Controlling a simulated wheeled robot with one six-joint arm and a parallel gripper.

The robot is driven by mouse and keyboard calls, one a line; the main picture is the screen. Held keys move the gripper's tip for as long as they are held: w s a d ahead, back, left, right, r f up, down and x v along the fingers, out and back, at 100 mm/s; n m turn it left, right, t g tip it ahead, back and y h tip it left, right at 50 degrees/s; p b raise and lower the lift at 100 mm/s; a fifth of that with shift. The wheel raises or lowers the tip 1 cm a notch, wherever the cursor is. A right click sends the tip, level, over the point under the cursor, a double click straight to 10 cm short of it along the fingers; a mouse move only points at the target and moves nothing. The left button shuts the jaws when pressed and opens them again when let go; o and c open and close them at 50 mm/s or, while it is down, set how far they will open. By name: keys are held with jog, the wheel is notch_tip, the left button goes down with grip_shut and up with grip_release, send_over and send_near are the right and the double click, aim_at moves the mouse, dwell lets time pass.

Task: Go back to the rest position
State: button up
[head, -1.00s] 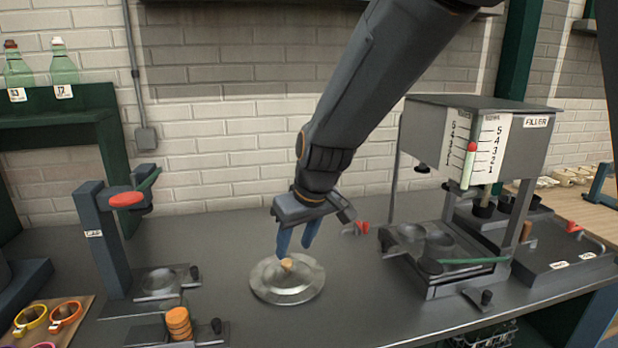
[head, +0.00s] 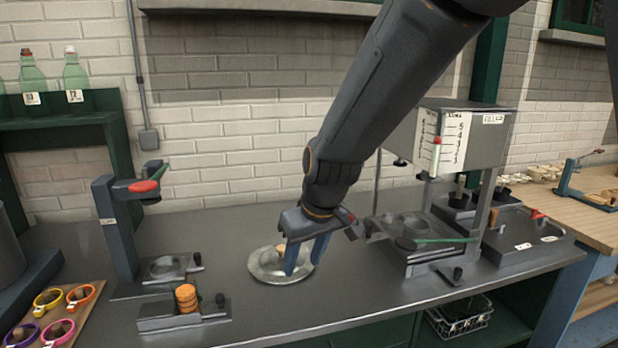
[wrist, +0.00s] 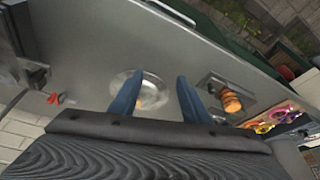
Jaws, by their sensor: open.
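My gripper (head: 306,258) hangs from my arm over the dark counter (head: 345,308), pointing down. Its two blue fingers are apart with nothing between them. In the head view the fingers overlap the right side of a round metal dish (head: 262,272) with a small tan knob at its middle. In the wrist view the dish (wrist: 152,88) shows between and beyond the fingers (wrist: 158,98). I cannot tell the exact gap between the fingertips and the dish.
Green bottles (head: 76,75) stand on the left shelf. The counter's front middle is clear.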

jog(key=s+d+f+m+g+h, duration=0.1)
jog(key=s+d+f+m, duration=0.2)
jog(key=s+d, duration=0.4)
jog(key=s+d+f+m+g+h, duration=0.1)
jog(key=s+d+f+m, duration=0.2)
jog(key=s+d, duration=0.4)
jog(key=d+f, duration=0.1)
jog(key=d, duration=0.5)
jog(key=shift+d+m, duration=0.25)
jog(key=shift+m, duration=0.05)
